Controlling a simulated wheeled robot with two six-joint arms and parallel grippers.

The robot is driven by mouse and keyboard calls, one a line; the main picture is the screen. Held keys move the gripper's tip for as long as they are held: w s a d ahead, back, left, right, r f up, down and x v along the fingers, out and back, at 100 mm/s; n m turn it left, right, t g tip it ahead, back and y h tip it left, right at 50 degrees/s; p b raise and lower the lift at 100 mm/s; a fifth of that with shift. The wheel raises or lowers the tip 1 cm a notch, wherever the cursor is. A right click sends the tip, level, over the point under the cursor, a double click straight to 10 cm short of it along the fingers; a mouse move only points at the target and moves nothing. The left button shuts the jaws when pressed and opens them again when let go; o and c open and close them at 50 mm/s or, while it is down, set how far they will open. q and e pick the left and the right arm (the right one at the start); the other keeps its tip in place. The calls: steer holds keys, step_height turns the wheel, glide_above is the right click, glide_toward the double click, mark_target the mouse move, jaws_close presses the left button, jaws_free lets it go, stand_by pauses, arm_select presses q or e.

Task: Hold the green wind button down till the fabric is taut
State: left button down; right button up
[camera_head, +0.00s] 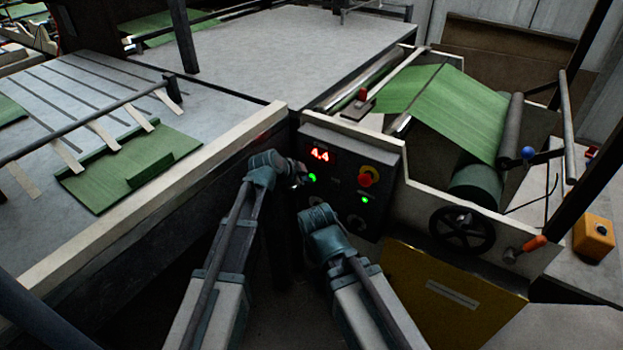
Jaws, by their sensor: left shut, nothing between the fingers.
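The control panel (340,146) stands upright in the middle, with a red display (320,155) that seems to read 4.4.
A red emergency knob (367,177) on yellow is right of the display. A black handwheel (462,229) and orange handle (534,244) are on the machine's front. A pale rail (165,190) borders the table at left, where green fabric pieces (128,168) lie.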

arm_select(q)
steer(key=shift+s, duration=0.1)
stand_by(0.5)
steer(key=shift+s+a, duration=0.5)
steer(key=shift+s, duration=0.1)
steer(key=shift+s+a, duration=0.75)
steer(key=shift+s, duration=0.25)
steer(key=shift+s+a, duration=0.7)
steer(key=shift+s, duration=0.3)
